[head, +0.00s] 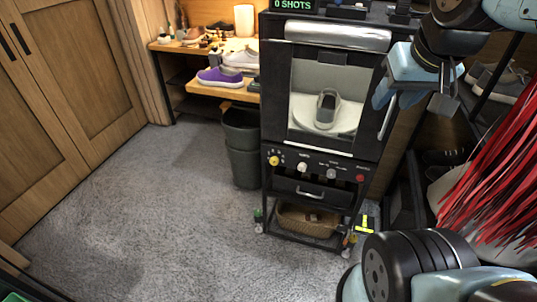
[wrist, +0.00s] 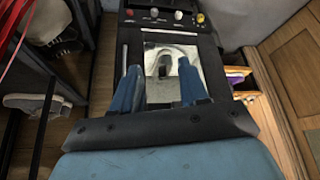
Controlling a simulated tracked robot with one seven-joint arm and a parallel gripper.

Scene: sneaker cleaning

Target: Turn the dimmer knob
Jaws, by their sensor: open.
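A row of controls runs along the black cabinet's front below its window. It has a yellow knob (head: 274,160), a white knob (head: 303,167), a grey knob (head: 331,173) and a red control (head: 360,178). Their labels are too small to read, so I cannot tell which is the dimmer. In the wrist view the row is at the top, with the yellow knob (wrist: 200,17) on the right and the red control (wrist: 129,12) on the left. My gripper (head: 398,97) is open and empty, above and right of the row. Its blue fingers (wrist: 157,72) frame the window.
The cabinet (head: 332,61) holds a grey shoe (head: 326,108) on a white turntable behind its window. A side handle (head: 389,117) is on its right.

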